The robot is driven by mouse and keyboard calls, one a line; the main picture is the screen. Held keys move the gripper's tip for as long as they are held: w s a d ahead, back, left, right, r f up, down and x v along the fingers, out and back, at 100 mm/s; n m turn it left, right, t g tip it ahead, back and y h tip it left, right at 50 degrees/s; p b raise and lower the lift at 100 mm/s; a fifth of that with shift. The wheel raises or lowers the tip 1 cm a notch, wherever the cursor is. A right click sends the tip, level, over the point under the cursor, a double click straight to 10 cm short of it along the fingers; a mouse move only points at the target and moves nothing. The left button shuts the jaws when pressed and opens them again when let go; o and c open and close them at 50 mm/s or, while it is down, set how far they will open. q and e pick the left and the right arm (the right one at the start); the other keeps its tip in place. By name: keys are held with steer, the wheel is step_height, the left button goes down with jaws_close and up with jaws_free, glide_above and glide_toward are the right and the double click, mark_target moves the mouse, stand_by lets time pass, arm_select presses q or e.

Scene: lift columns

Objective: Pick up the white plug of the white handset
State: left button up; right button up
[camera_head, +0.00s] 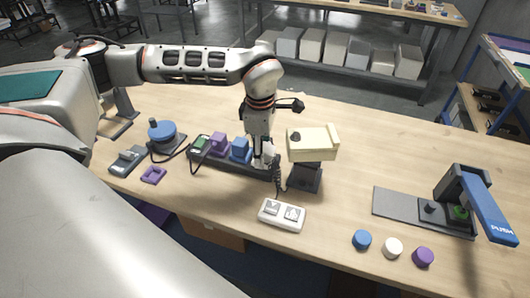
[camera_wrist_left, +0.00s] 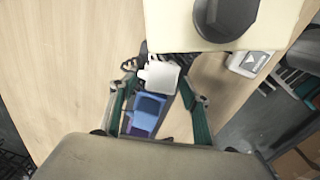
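The white handset (camera_head: 282,215) with two arrow buttons lies on the table, and a corner of it shows in the wrist view (camera_wrist_left: 248,62). Its dark coiled cable runs up toward a dark socket strip (camera_head: 230,160). The white plug (camera_wrist_left: 160,76) sits at the strip's end, beside a blue plug (camera_wrist_left: 150,106). In the head view my gripper largely hides the white plug. My left gripper (camera_head: 263,163) points down over that end. In the wrist view its green-padded fingers (camera_wrist_left: 165,82) stand apart on either side of the white plug, with gaps visible. My right gripper is not in view.
A beige block with a dark knob (camera_head: 313,143) stands close right of my left gripper. A purple plug (camera_head: 218,143) is farther along the strip. Blue, white and purple caps (camera_head: 392,248) lie at the front right, near a blue push lever (camera_head: 487,208). The table's back right is clear.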

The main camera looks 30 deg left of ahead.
arm_select(q)
steer(key=c, duration=1.1)
steer(key=shift+c, duration=0.3)
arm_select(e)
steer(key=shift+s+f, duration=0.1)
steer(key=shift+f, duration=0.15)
